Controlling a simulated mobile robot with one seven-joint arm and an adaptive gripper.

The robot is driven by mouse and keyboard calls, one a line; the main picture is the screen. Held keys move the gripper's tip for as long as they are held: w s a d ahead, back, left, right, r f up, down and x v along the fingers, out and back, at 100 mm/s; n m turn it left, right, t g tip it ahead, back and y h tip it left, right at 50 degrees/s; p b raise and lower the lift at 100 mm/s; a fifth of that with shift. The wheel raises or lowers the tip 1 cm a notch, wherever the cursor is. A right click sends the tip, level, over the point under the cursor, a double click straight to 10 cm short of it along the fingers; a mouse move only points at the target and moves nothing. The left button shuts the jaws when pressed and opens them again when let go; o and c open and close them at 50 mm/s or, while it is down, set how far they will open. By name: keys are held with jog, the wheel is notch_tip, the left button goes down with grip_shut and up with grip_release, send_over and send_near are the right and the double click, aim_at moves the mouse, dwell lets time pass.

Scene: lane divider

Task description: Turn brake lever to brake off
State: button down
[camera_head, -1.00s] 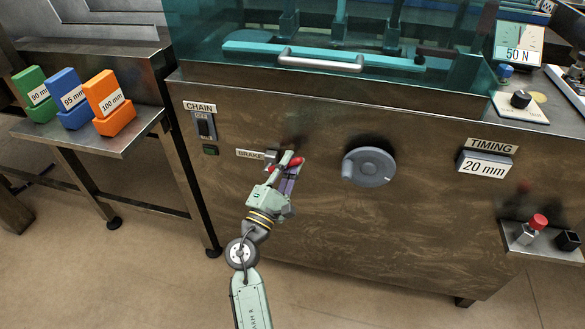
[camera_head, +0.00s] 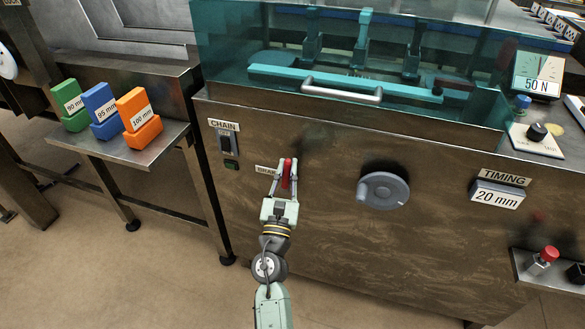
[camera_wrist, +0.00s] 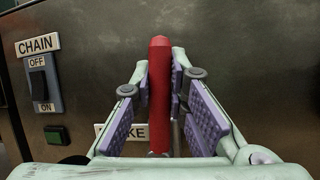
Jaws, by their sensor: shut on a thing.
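The red brake lever (camera_head: 287,174) stands out from the machine's front panel, beside the partly covered brake label (camera_head: 265,170). In the wrist view the red lever (camera_wrist: 159,95) stands upright between my gripper's purple pads. My gripper (camera_head: 287,180) is shut on the lever, with one finger on each side; its fingers also fill the middle of the wrist view (camera_wrist: 160,90). The lever's pivot and any brake on or off marks are hidden behind my gripper.
The chain switch (camera_head: 226,145) with a green button (camera_head: 231,165) is up and left of the lever. A grey handwheel (camera_head: 383,191) is to the right. A side shelf (camera_head: 150,152) holds green, blue and orange blocks. A teal guard (camera_head: 350,60) is above.

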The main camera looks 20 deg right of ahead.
jog(key=shift+w+a+n+y+p, duration=0.2)
jog(key=shift+a+n+y+p, duration=0.2)
jog(key=shift+n, duration=0.6)
jog(key=c, duration=1.5)
grip_release()
jog(key=shift+c, duration=0.2)
jog(key=shift+r, duration=0.1)
jog(key=shift+r, duration=4.95)
